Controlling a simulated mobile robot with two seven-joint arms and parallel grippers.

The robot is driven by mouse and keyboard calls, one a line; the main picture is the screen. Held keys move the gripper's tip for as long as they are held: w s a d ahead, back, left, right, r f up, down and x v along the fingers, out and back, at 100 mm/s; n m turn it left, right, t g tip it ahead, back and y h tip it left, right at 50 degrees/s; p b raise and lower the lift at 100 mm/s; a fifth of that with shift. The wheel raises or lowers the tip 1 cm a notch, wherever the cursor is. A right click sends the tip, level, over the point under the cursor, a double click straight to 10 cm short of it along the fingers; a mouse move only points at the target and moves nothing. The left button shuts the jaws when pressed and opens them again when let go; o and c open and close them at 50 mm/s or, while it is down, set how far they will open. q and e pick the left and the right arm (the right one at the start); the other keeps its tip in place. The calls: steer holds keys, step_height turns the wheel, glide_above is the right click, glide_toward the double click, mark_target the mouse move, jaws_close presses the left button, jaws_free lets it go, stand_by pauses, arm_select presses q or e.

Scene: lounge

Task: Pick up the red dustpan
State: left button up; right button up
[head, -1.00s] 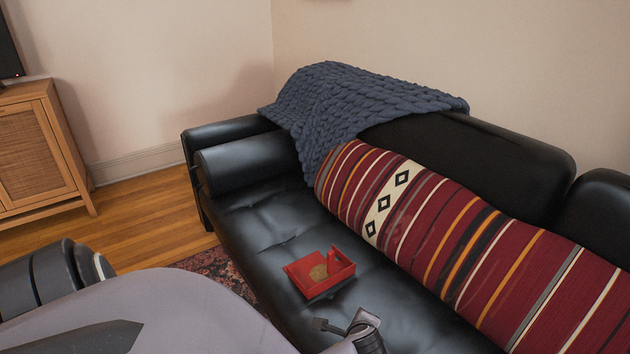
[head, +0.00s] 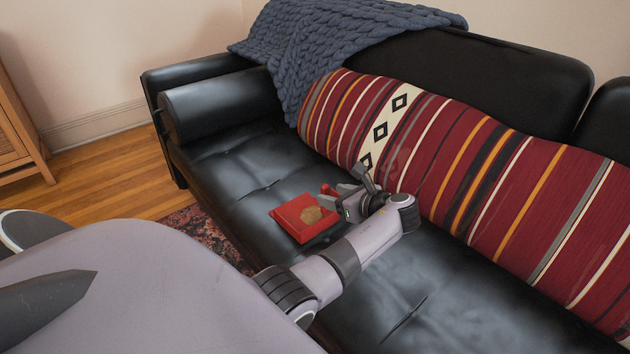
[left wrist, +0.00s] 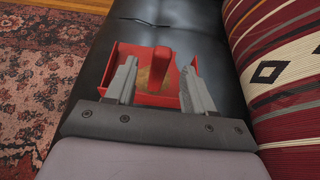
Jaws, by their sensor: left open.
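I cannot tell how far above the dustpan the fingertips are. My right gripper is not in view.
The black sofa (head: 235,180) has a long striped red cushion (head: 480,185) close behind my left gripper. A blue knitted blanket (head: 330,35) hangs over the backrest. A patterned rug (head: 205,228) lies on the wood floor. The seat left of the dustpan is clear.

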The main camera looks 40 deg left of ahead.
mark_target(326, 214)
arm_select(q)
steer(key=a+f+b, duration=0.2)
steer(key=a, duration=0.1)
steer(key=shift+w+a+f, duration=0.1)
steer(key=shift+w+f, duration=0.05)
steer(key=shift+f, duration=0.05)
steer(key=shift+a, duration=0.35)
steer(key=shift+r, duration=0.1)
jaws_close()
